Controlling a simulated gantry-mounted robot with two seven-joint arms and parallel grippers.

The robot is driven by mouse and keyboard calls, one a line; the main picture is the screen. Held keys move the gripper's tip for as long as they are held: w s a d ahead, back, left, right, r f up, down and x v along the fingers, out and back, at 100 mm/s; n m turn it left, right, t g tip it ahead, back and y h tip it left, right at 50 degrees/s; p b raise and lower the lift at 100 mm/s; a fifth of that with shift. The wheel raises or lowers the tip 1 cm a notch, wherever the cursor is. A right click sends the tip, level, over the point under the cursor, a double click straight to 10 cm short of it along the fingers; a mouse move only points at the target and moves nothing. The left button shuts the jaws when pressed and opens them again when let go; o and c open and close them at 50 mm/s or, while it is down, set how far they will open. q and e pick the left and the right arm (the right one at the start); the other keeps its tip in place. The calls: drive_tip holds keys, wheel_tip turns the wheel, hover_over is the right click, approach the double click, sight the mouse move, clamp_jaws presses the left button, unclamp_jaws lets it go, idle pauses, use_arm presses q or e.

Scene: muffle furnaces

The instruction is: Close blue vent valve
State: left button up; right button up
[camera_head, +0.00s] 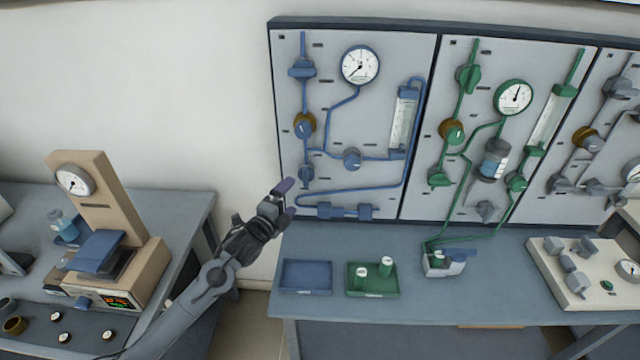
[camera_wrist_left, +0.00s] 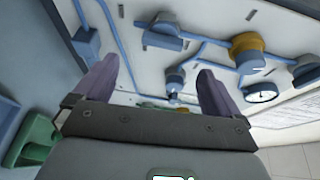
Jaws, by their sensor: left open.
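The blue-piped panel (camera_head: 380,100) carries several blue valves: one at the upper left (camera_head: 302,69), a blue knob over a brass collar (camera_head: 304,126), a lower-left valve (camera_head: 306,176) and a round knob near the middle (camera_head: 352,159). Labels are too small to read, so I cannot tell which is the vent valve. My left gripper (camera_head: 287,200) is open and empty at the panel's lower-left edge, just below the lower-left valve. In the left wrist view its purple fingers (camera_wrist_left: 157,75) point at the panel, with a blue knob (camera_wrist_left: 175,80) beyond the gap between them. My right gripper is not in view.
A blue pipe block (camera_head: 342,211) sits low on the panel. Below, the bench holds an empty blue tray (camera_head: 306,276) and a green tray (camera_head: 373,292) with two small green-topped vessels. A green-piped panel (camera_head: 470,200) adjoins on the right. A side table with instruments stands left.

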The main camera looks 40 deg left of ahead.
sight(304, 180)
use_arm(q)
drive_tip(key=shift+t, duration=0.3)
drive_tip(key=w+b, duration=0.1)
drive_tip(key=w, duration=0.2)
drive_tip(key=w+a+b, duration=0.1)
drive_tip(key=w+b, duration=0.1)
drive_tip(key=w, duration=0.1)
drive_tip(key=w+b, duration=0.1)
drive_tip(key=w, duration=0.2)
drive_tip(key=shift+a+f, duration=0.1)
drive_tip(key=shift+a, duration=0.3)
drive_tip(key=shift+w+a+b, duration=0.1)
drive_tip(key=shift+w+b, duration=0.3)
drive_tip(key=shift+w, duration=0.45)
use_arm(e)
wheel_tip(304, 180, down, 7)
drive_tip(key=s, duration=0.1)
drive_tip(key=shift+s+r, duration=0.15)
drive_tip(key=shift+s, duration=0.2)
use_arm(q)
drive_tip(key=c, duration=1)
